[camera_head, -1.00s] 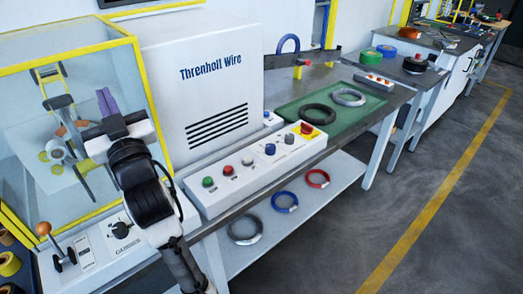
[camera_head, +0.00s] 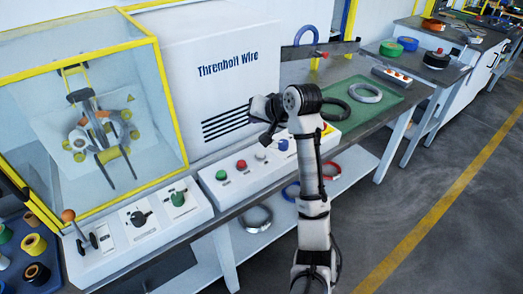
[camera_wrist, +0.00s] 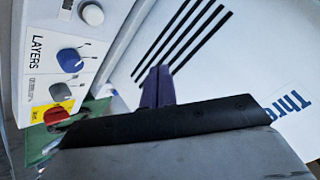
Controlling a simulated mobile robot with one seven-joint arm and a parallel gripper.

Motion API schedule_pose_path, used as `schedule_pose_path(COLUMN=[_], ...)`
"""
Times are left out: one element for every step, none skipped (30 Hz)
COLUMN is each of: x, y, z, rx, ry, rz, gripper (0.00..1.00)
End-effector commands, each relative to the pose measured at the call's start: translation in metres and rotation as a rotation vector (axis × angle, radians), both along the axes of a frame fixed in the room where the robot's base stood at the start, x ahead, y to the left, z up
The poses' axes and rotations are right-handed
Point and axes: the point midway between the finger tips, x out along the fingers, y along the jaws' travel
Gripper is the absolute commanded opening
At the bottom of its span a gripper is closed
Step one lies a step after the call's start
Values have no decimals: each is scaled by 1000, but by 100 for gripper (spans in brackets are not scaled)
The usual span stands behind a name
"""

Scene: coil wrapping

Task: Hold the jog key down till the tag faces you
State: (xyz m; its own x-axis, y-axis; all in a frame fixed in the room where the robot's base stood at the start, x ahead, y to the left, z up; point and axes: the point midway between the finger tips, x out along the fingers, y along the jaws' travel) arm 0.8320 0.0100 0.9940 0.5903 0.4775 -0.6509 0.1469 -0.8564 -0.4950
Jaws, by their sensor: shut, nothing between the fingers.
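My gripper (camera_wrist: 158,86) shows in the wrist view with its purple fingers together and empty. They are in front of the white Threnholl Wire cabinet (camera_head: 228,70). In the head view my wrist is above the sloped control panel (camera_head: 205,178), and the fingertips are hard to make out. The panel has a green button (camera_head: 221,175), a red button (camera_head: 241,164) and a pale button (camera_head: 260,154), also in the wrist view (camera_wrist: 92,14). A blue LAYERS knob (camera_wrist: 70,60) is beside it. I cannot read which key is jog. No tag is discernible.
A yellow-framed clear enclosure (camera_head: 176,110) holds the wrapping mechanism (camera_head: 92,125) at left. A grey knob (camera_wrist: 60,91) and a red stop button (camera_wrist: 56,115) are on the panel. Coils lie on a green mat (camera_head: 385,108). The floor at right is clear.

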Motion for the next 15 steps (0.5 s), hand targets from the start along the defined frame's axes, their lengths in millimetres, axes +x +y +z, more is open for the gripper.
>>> schedule_pose_path(x=[-2,-3,-5,-5,-6,-6,-7,-7,-7,-7,-7,-6,-6,-6,-6], y=[-9,-12,-15,-16,-17,-18,-18,-18,-18,-18,-18,-18,-18,-18,-18], z=[-1,-2,-4,-5,-5,-6,-6,-6,-6,-6,-6,-6,-6,-6,-6], rx=[-1,1,1,2,3,2,3,3,3,4,3,3,3,3,3], ry=[34,50,67,77,83,86,88,88,88,88,86,86,86,85,85], rz=[-3,-5,-4,-3,-3,-3,-4,-4,-4,-3,-3,-3,-3,-3,-3], gripper=[0,0,0,0,0,0,0,0,0,0,0,0,0,0,0])
